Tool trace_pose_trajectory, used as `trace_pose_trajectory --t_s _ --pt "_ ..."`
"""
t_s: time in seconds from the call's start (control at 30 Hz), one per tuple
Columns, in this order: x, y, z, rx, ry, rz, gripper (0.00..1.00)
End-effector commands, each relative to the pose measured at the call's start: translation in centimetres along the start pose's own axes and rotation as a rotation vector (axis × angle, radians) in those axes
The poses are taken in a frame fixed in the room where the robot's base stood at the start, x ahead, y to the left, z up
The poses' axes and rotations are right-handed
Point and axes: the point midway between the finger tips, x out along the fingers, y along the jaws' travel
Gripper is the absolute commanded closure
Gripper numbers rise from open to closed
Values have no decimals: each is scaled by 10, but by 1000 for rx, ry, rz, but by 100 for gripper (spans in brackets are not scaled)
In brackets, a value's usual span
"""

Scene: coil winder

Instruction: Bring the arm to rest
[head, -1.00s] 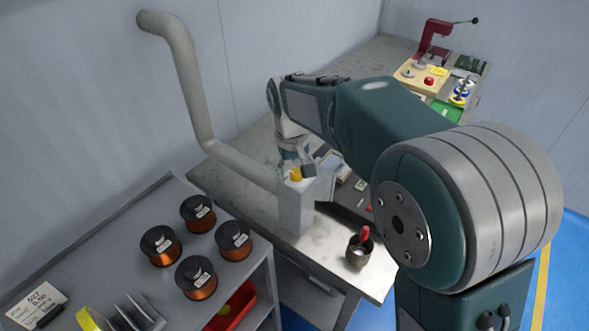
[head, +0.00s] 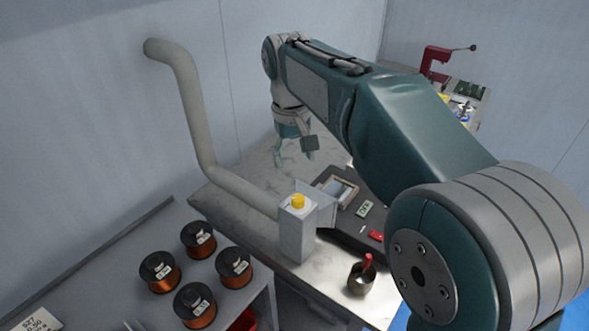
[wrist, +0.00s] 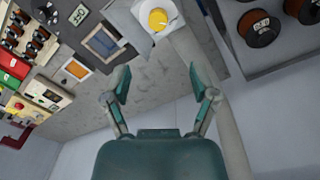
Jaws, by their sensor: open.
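My gripper (head: 293,153) hangs pointing down over the back of the grey marbled bench, held up by my bent arm. In the wrist view my gripper (wrist: 163,95) shows its two teal fingers wide apart with nothing between them. A grey post (head: 297,235) with a yellow cap (head: 297,201) stands on the bench in front of and below the gripper. The yellow cap also shows in the wrist view (wrist: 158,20), beyond the fingertips and apart from them.
A thick grey pipe (head: 197,120) runs down the wall to the post, left of my gripper. Copper wire spools (head: 194,304) stand on a grey shelf at lower left. A dark cup (head: 361,279) stands near the bench's front edge. A red press (head: 434,62) stands at back right.

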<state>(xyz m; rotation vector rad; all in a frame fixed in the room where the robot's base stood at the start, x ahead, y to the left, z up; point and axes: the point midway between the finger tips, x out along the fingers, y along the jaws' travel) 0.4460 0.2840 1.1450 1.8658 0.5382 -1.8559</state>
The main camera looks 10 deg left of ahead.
Motion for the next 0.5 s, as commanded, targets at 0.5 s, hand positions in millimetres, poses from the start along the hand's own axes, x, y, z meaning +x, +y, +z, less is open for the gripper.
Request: trace_pose_trajectory --t_s 0.5 --pt "-4 4 4 8 6 0 24"
